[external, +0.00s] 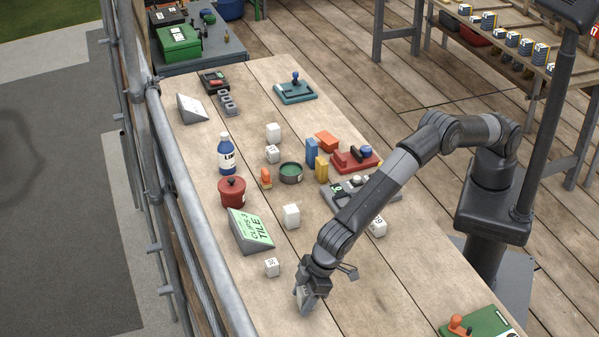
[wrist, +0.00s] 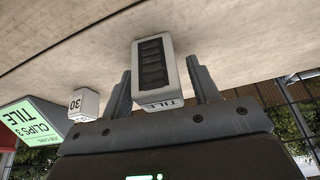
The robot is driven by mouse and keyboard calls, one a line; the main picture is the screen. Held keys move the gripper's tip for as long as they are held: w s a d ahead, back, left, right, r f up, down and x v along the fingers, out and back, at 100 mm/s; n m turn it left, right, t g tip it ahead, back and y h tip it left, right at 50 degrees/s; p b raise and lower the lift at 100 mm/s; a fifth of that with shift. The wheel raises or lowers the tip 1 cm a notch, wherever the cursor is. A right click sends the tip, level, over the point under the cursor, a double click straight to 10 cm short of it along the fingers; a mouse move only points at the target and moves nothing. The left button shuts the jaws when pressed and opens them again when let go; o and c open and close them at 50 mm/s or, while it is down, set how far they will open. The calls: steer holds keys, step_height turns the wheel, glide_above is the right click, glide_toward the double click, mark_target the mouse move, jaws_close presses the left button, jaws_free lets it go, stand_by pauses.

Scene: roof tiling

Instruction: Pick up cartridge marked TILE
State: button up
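The cartridge marked TILE (wrist: 153,72) is a pale grey block with a dark slotted face. Its lettering shows on the end nearest the camera in the wrist view. My gripper (wrist: 159,64) has one finger on each side of it, very close to its sides. I cannot tell whether both fingers press on it. In the external view my gripper (external: 308,290) points down at the near part of the table, with the small grey cartridge (external: 311,302) at its fingertips. Whether the cartridge rests on the table or hangs just above it is unclear.
A white cube marked 30 (external: 272,267) and a green sloped sign reading CLIPS 3 TILE (external: 250,229) stand left of my gripper. A white block (external: 291,216) and a red pot (external: 232,191) are farther back. The near left table is clear.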

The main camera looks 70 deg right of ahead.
steer(key=c, duration=0.9)
